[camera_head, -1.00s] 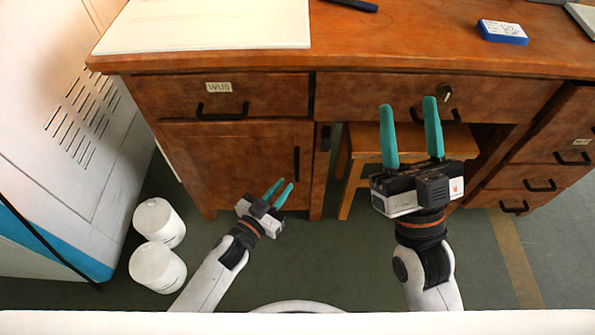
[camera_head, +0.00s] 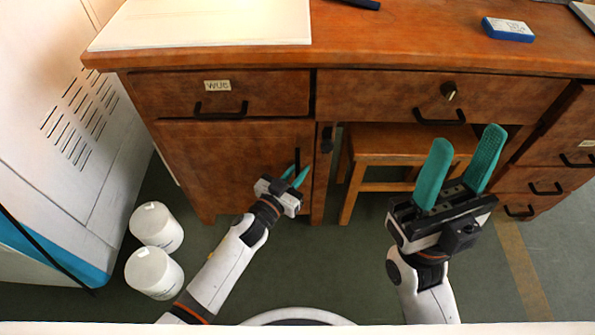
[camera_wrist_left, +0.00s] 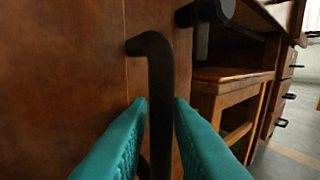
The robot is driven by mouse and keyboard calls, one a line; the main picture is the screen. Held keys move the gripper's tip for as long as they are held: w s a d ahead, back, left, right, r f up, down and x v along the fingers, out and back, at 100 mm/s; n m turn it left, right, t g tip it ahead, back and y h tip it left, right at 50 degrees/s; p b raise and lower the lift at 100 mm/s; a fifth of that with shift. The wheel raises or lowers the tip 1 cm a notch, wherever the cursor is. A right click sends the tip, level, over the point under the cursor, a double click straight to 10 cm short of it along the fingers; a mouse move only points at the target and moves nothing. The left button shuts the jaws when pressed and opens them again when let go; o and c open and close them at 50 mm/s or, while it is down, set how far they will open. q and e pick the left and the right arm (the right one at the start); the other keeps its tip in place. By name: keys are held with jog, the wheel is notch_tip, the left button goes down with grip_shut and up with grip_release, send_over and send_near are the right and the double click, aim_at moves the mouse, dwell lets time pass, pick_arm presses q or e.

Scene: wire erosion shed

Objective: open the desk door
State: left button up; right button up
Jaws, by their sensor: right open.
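The desk door (camera_head: 225,170) is the brown wooden panel at the left of the desk, closed in its frame. Its black vertical bar handle (camera_head: 297,157) sits near the door's right edge. My left gripper (camera_head: 296,174) is at the lower part of the handle. In the left wrist view the handle (camera_wrist_left: 160,75) stands between the teal fingers of my left gripper (camera_wrist_left: 160,110), one on each side, with narrow gaps beside it. The handle's lower end is hard to make out there. My right gripper (camera_head: 465,150) is open and empty in front of the stool under the desk.
A wooden stool (camera_head: 395,145) stands in the knee space right of the door. Drawers with black handles are above the door and at the right. Two white canisters (camera_head: 157,227) stand on the floor at the left, beside a white cabinet (camera_head: 60,120). The green floor before the door is open.

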pick_arm(q)
grip_shut()
jog(key=shift+s, duration=0.1)
